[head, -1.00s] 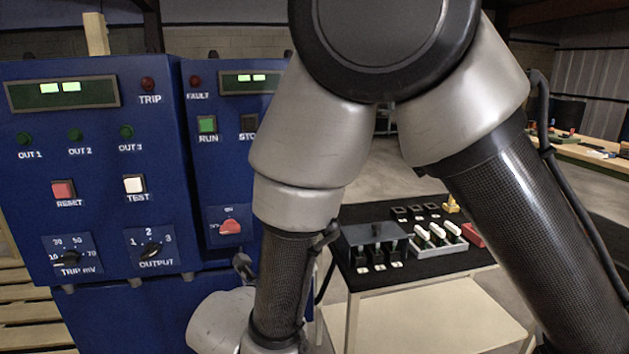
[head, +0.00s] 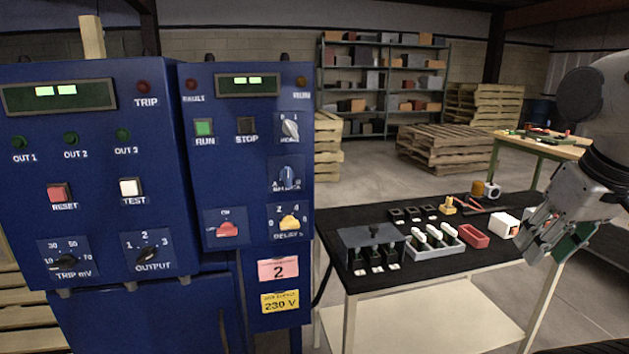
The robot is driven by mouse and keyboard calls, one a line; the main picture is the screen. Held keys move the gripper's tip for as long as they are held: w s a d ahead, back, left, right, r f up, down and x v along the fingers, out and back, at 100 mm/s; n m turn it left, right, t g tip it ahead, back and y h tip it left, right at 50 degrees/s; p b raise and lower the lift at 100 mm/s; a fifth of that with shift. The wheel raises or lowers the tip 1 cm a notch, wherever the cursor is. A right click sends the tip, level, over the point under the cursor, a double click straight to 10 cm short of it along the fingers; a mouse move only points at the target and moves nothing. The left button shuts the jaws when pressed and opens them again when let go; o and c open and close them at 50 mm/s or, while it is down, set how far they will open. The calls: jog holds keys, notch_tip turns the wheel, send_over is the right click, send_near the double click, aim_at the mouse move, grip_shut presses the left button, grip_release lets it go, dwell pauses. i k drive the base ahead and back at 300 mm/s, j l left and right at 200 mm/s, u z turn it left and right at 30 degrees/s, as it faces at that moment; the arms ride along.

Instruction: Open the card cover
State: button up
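No part is labelled as a card cover. A dark grey plate-like top (head: 358,237) with a small dark knob is on the unit at the left of the black table, and may be the cover; I cannot tell if it lifts. Several dark pieces with white tags sit at its front. My gripper (head: 545,238) is at the far right, above the table's right end and well away from that unit. A green flat board-like piece (head: 575,243) shows right beside its fingers. Whether the fingers hold it, and how far apart they are, I cannot tell.
The blue cabinet (head: 100,220) with knobs and buttons fills the left. On the black table (head: 448,264) are a grey tray (head: 437,252) with white-topped pieces, a red bin (head: 474,236) and a white box (head: 503,226). The table's front strip is bare. Shelves and pallets stand behind.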

aim_at(346, 238)
jog(key=i+l+u, duration=0.45)
jog(key=i+l, duration=0.25)
